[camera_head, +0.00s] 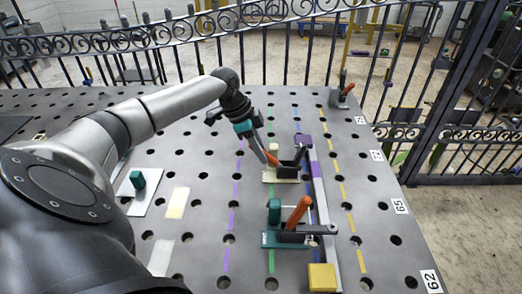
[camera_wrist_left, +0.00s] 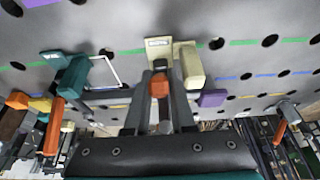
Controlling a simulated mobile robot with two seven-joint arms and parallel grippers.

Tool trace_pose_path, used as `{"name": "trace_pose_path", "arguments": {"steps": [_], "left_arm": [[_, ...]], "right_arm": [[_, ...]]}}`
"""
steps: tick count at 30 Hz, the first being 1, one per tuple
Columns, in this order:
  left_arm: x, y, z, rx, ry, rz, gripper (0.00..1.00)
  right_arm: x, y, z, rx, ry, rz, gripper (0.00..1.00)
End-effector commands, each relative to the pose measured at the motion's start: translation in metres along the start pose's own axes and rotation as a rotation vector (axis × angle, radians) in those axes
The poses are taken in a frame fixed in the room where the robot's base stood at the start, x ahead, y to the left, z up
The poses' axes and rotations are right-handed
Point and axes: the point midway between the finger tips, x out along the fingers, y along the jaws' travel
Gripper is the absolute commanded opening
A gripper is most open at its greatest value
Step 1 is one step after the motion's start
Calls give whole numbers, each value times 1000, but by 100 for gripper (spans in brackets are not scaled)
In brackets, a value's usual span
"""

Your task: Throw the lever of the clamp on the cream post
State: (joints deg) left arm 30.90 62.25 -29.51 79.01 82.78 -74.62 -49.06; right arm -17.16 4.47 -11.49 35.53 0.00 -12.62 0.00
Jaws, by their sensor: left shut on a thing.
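The clamp with the cream post (camera_head: 273,149) stands on a cream base (camera_head: 285,180) near the middle of the perforated table. Its orange lever (camera_head: 271,158) leans left toward my gripper. My left gripper (camera_head: 264,150) is shut on that lever. In the left wrist view, the lever's orange end (camera_wrist_left: 159,87) sits between my fingers (camera_wrist_left: 160,112), with the cream post (camera_wrist_left: 190,66) just to the right. The clamp's lower mechanism is partly hidden there. My right gripper is in neither view.
A teal-post clamp (camera_head: 274,212) with an upright orange handle (camera_head: 299,211) stands nearer. Another clamp (camera_head: 341,96) stands at the back. A teal block (camera_head: 138,180) stands left on a white plate.

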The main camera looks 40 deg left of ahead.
Motion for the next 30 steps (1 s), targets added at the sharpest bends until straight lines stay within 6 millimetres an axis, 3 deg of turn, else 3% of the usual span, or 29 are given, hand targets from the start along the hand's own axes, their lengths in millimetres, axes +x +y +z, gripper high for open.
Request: {"name": "trace_pose_path", "arguments": {"steps": [8,21,30], "left_arm": [[-6,0,-7,0,-61,2,0],[-10,0,-29,2,-305,2,0],[-7,0,-43,0,-489,1,0]], "right_arm": [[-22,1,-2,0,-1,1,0],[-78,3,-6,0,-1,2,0],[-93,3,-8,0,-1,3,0]]}}
